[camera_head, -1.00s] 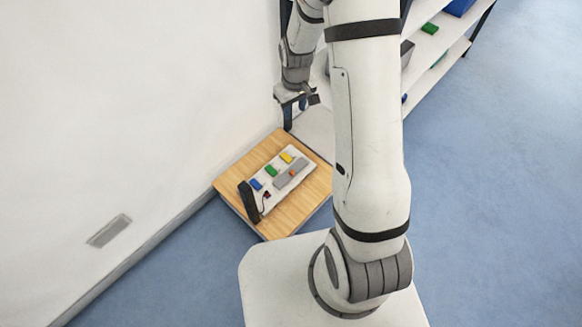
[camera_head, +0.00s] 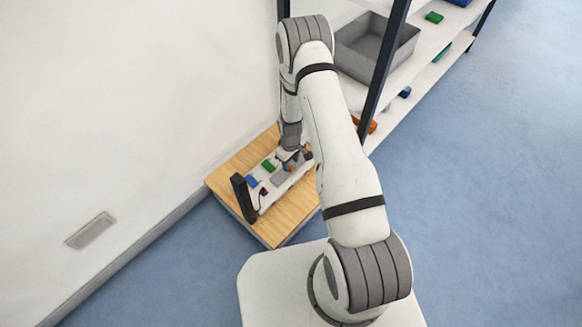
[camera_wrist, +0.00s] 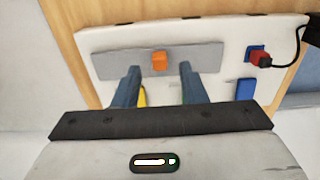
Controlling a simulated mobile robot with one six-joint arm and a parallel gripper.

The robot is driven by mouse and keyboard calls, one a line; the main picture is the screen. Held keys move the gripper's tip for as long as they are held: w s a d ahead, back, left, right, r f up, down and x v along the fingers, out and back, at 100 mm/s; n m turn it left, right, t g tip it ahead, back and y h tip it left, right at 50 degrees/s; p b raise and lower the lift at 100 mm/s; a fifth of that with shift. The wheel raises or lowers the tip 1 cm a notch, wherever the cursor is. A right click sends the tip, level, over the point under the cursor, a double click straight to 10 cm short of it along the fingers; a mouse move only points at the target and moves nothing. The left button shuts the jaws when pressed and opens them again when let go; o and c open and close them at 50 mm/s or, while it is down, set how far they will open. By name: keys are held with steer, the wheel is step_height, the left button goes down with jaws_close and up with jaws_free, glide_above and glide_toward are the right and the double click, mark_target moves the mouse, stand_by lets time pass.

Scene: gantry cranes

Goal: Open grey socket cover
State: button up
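The grey socket cover (camera_wrist: 105,63) is a flat plate with an orange knob (camera_wrist: 159,61) in its middle, lying on a white board (camera_wrist: 225,30). In the head view the cover (camera_head: 280,179) is partly hidden by my arm. My gripper (camera_wrist: 160,70) is open and empty, its two blue-grey fingers apart over the cover's near edge, with the knob between and just beyond the fingertips. I cannot tell whether the fingers touch the cover. In the head view my gripper (camera_head: 291,164) points down over the board.
The board also carries a green block (camera_head: 268,165), a blue block (camera_head: 252,181) and a red plug (camera_wrist: 260,60) with a black cable. A shelf with a grey bin (camera_head: 350,48) stands behind; the wall is left.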

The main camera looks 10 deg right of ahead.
mark_target(291, 167)
steer(key=shift+f+b, duration=0.3)
steer(key=shift+f, duration=1.2)
steer(key=shift+c, duration=0.4)
jaws_close()
